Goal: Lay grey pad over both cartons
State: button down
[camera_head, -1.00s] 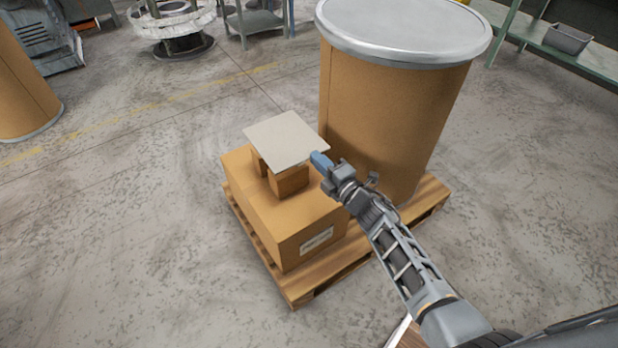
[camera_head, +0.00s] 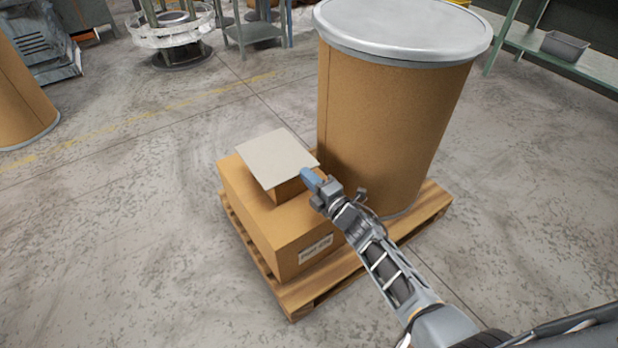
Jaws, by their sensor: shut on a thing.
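The grey pad (camera_head: 276,157) is a thin, pale square sheet above the small cartons on the big box. One small carton (camera_head: 288,191) shows under its near edge; the other is hidden beneath the pad. My gripper (camera_head: 308,175), with blue fingertips, is shut on the pad's near right edge. The pad lies close over the carton tops; I cannot tell whether it touches them.
The large cardboard box (camera_head: 285,232) stands on a wooden pallet (camera_head: 340,275). A tall brown drum (camera_head: 385,130) with a metal lid stands on the pallet just right of the pad. Open floor lies to the left.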

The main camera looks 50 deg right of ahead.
jog(key=shift+f+b, duration=0.4)
jog(key=shift+f, duration=0.15)
jog(key=c, duration=1.3)
grip_release()
jog(key=shift+r, duration=0.1)
